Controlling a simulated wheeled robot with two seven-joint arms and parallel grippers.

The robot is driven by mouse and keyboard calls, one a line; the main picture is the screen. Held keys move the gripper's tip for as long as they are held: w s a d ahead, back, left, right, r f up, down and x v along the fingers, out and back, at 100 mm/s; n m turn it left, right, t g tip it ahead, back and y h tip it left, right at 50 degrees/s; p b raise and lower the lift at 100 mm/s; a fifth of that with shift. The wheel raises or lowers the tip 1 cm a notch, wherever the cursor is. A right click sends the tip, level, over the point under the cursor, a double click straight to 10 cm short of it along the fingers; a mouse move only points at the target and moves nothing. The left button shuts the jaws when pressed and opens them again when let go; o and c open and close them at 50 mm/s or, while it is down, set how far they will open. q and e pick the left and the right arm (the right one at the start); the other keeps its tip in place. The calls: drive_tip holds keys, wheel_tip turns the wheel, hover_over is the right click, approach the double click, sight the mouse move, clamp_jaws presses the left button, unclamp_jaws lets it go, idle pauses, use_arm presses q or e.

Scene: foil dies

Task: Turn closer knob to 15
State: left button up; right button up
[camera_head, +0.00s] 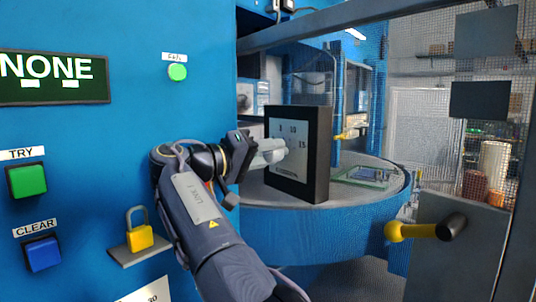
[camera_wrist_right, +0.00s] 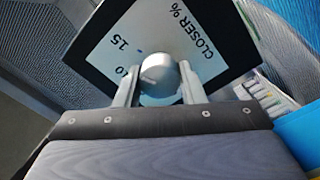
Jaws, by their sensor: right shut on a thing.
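The closer panel (camera_head: 318,153) is a black-framed box with a white dial face, standing on the blue round table. Its face shows the marks 5, 10 and 15 in the head view. In the right wrist view the panel face (camera_wrist_right: 203,34) reads "CLOSER %", with 15 and part of 10 visible. My right gripper (camera_head: 272,151) reaches the panel face from the left. In the wrist view its two fingers are on either side of the round grey closer knob (camera_wrist_right: 158,76), shut on it. The knob's pointer is hard to make out. My left gripper is not in view.
The blue wall at left carries a green TRY button (camera_head: 27,180), a blue CLEAR button (camera_head: 43,254), a yellow padlock (camera_head: 139,236) and a dark NONE display (camera_head: 52,79). A yellow-black handle (camera_head: 425,231) sticks out at right. A green board (camera_head: 367,176) lies behind the panel.

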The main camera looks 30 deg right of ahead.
drive_tip(key=o, duration=1)
drive_tip(key=shift+a, duration=0.1)
drive_tip(key=a, duration=0.7)
drive_tip(key=shift+s+a+f, duration=0.15)
drive_tip(key=shift+s+a, duration=0.15)
drive_tip(key=shift+s, duration=0.05)
